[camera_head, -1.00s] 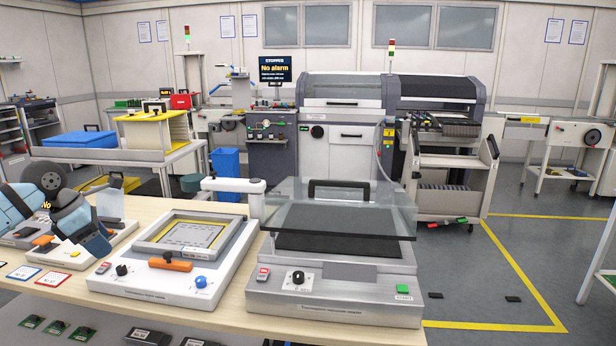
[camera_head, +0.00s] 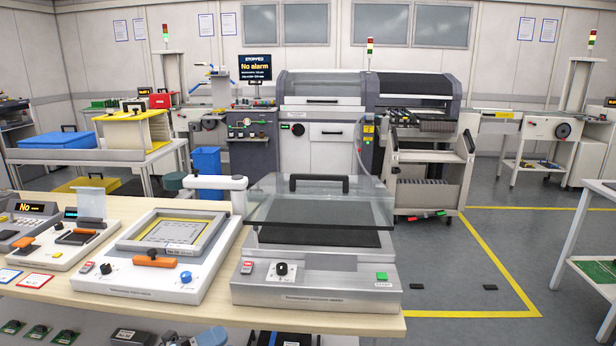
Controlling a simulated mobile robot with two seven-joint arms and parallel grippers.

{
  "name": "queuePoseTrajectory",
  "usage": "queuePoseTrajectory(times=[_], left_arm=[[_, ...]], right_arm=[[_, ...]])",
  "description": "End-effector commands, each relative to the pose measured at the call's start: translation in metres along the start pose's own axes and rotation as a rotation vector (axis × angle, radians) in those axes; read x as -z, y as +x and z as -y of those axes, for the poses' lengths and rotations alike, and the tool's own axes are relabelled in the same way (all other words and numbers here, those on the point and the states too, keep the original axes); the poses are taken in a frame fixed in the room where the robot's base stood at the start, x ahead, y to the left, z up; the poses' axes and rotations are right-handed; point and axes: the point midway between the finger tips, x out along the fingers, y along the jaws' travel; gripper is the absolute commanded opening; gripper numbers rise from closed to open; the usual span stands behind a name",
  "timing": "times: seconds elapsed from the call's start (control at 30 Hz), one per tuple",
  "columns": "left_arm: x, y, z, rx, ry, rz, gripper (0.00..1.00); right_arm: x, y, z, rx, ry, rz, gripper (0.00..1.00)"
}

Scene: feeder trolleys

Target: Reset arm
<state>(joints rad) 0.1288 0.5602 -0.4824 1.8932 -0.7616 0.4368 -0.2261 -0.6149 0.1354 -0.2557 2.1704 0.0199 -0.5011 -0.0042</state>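Neither of my grippers can be made out in the head view. A small blue and grey part shows at the bottom edge below the table, too cut off to identify. The wooden table (camera_head: 330,322) in front of me holds a grey station with a raised clear glass lid (camera_head: 322,208). To its left is a white station (camera_head: 130,283) with a yellow-lined frame, an orange handle and a blue knob. Smaller devices with a "No" display (camera_head: 38,208) stand at the far left.
A low shelf under the table holds green boards (camera_head: 38,331) and dark boxes. Beyond the table stand a yellow-topped rack (camera_head: 130,115), a blue bin (camera_head: 207,160) and a large machine (camera_head: 322,120). Open floor (camera_head: 440,265) with yellow lines lies to the right.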

Motion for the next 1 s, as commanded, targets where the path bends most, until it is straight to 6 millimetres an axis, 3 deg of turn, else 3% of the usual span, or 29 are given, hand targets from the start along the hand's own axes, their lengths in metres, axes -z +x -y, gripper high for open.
queuePoseTrajectory(times=[0.03,0.17,0.3,0.5,0.7,0.73,0.8,1.0], left_arm=[[0.013,-0.007,-0.01,0.028,-0.143,0.098,0.55],[0.032,-0.033,-0.037,0.07,-0.517,0.37,0.55],[0.06,-0.071,-0.075,0.071,-0.899,0.643,0.55],[0.107,-0.119,-0.115,0.036,-1.293,0.921,0.55],[0.159,-0.157,-0.14,-0.011,-1.6,1.129,0.55],[0.167,-0.163,-0.143,-0.019,-1.643,1.159,0.55],[0.163,-0.158,-0.124,-0.022,-1.641,1.161,0.55],[0.161,-0.154,-0.095,-0.029,-1.63,1.169,0.55]], right_arm=[[0.0,0.0,0.0,0.0,0.0,0.0,0.43],[0.0,0.0,0.0,0.0,0.0,0.0,0.43],[0.0,0.0,0.0,0.001,0.0,0.001,0.43],[0.0,0.0,0.0,0.001,0.0,0.001,0.43],[0.0,0.0,0.0,0.001,0.0,0.001,0.43],[0.0,0.0,0.0,0.001,0.0,0.001,0.43],[0.019,-0.011,0.001,0.0,-0.002,0.003,0.43],[0.05,-0.029,0.001,-0.005,-0.006,-0.003,0.43]])
